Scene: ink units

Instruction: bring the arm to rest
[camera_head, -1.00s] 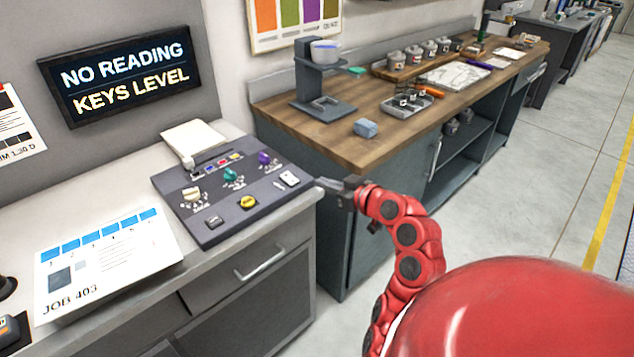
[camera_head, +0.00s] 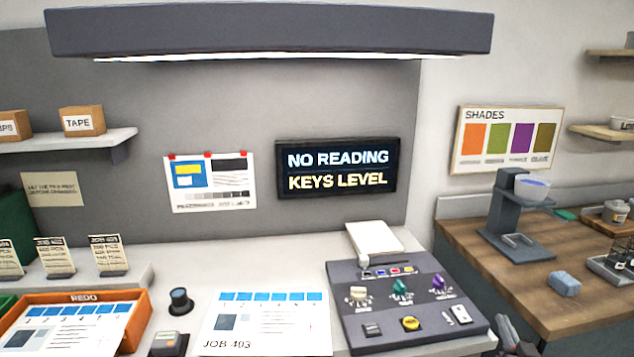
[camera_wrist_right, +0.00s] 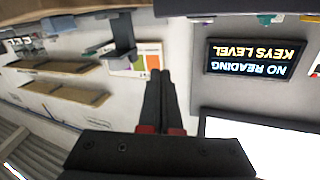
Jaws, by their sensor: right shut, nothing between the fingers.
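My right gripper (camera_head: 508,332) shows only in part at the bottom edge of the head view, just right of the grey console (camera_head: 450,332) and in front of the wooden bench. In the right wrist view its two dark fingers (camera_wrist_right: 161,82) lie together, shut and empty. That view is upside down. The rest of my right arm is out of the head view. My left gripper is in neither view.
The console has coloured knobs and stands at the counter's right end. Left of it lie a JOB 403 sheet (camera_head: 262,345), a black knob (camera_head: 181,302) and an orange REDO tray (camera_head: 140,318). The wooden bench (camera_head: 500,265) bears a grey stand (camera_head: 506,215) and a blue block (camera_head: 563,284).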

